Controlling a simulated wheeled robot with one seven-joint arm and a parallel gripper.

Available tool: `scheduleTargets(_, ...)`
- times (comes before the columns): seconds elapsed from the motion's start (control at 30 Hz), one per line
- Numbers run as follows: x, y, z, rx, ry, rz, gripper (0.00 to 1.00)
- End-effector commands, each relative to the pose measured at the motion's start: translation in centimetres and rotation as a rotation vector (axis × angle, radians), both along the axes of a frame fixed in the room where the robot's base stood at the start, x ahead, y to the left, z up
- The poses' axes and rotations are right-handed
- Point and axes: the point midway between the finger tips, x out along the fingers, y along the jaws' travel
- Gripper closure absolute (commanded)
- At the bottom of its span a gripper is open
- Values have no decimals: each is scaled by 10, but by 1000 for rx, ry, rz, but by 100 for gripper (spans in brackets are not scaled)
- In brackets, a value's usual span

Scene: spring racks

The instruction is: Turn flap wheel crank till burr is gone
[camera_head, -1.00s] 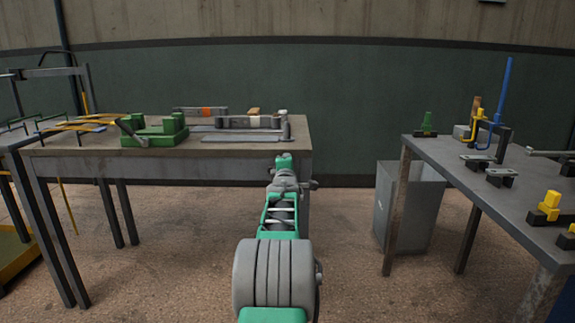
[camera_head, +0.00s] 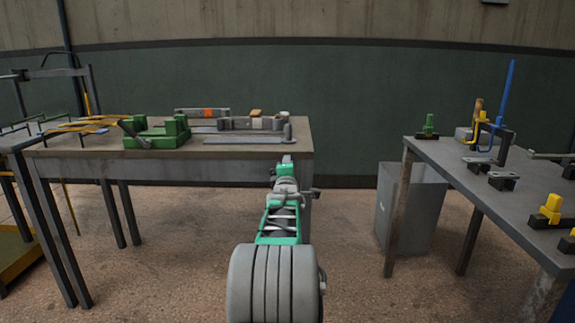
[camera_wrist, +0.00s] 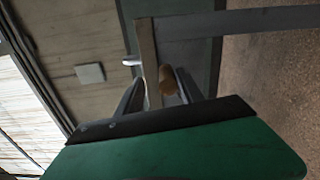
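My gripper (camera_wrist: 160,74) shows in the wrist view with its two dark fingers apart. A tan, wood-coloured cylinder (camera_wrist: 167,80) appears between the fingertips, close to the edge of a bench top; I cannot tell its distance or whether it touches a finger. It may be a crank grip. In the head view my arm reaches the right front corner of the left bench (camera_head: 250,165), and the fingertips are not clear there. A grey upright piece (camera_head: 288,132) stands at that corner, beside a long fixture (camera_head: 235,123). A flap wheel and a burr cannot be made out.
A green fixture with a dark lever (camera_head: 157,135) and yellow-tipped racks (camera_head: 85,127) are on the left bench. The right bench (camera_head: 450,175) carries clamps and a tall blue rod (camera_head: 505,90). A grey bin (camera_head: 415,205) stands beneath it. Floor between the benches is clear.

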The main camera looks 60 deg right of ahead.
Motion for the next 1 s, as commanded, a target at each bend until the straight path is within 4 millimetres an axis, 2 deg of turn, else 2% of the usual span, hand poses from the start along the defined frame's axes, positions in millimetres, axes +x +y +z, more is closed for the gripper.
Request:
scheduleTargets(0.1,-12,21,5,-3,-2,1,57)
scheduleTargets(0.23,-20,35,4,-3,-2,1,57)
scheduleTargets(0.6,-22,39,1,-3,-2,2,57)
scheduleTargets(1.0,-38,66,0,-3,-2,2,57)
